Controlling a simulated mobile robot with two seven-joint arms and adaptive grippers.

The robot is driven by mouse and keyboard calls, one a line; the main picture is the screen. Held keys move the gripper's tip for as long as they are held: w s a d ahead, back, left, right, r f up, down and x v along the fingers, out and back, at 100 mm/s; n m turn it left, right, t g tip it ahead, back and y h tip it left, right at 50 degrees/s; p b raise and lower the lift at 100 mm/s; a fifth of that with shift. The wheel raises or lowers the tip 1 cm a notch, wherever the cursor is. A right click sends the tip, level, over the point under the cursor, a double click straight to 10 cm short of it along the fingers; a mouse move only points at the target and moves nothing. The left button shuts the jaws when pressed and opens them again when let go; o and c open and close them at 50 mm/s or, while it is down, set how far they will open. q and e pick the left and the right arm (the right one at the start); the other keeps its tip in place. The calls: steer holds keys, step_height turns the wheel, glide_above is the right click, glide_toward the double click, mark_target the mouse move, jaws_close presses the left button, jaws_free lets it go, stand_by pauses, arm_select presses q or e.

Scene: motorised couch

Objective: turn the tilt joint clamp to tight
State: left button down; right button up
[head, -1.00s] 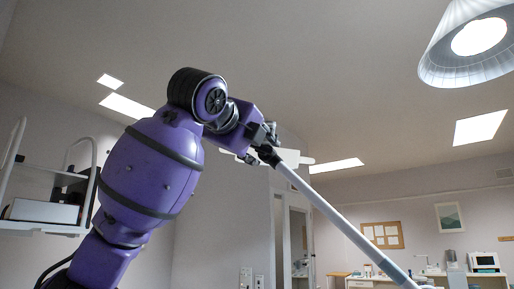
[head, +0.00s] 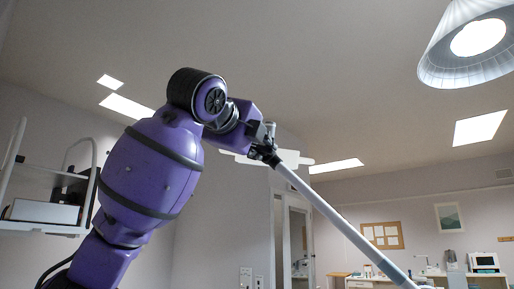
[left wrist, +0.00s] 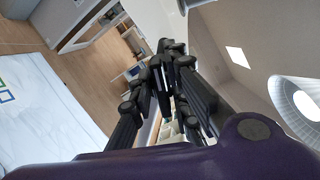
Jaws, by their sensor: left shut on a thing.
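My left gripper (head: 264,150) is at the upper end of a long pale pole (head: 345,228) that slopes down to the right in the head view. It is shut on a small part at the dark joint there, which I take to be the tilt joint clamp; the fingers mostly hide it. A short grey stub (head: 270,130) sticks up beside the fingers. In the left wrist view the black fingers (left wrist: 172,78) meet around a small dark part. I cannot read the clamp's tightness. My right gripper is not in view.
A conical lamp shade (head: 478,45) hangs at the upper right. A white-railed shelf unit (head: 45,228) stands at the left. A pale flat piece (head: 295,158) shows behind the joint. A desk with equipment (head: 450,279) is far off at the right.

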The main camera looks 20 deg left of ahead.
arm_select(q)
steer(key=n, duration=0.3)
steer(key=shift+f+n, duration=0.15)
steer(key=shift+n, duration=0.25)
steer(key=shift+f+n, duration=0.15)
steer(key=shift+n, duration=1.75)
steer(key=c, duration=1.6)
jaws_free()
steer(key=shift+c, duration=0.2)
steer(key=shift+s, duration=0.1)
steer(key=s+a, duration=0.1)
steer(key=s, duration=1.1)
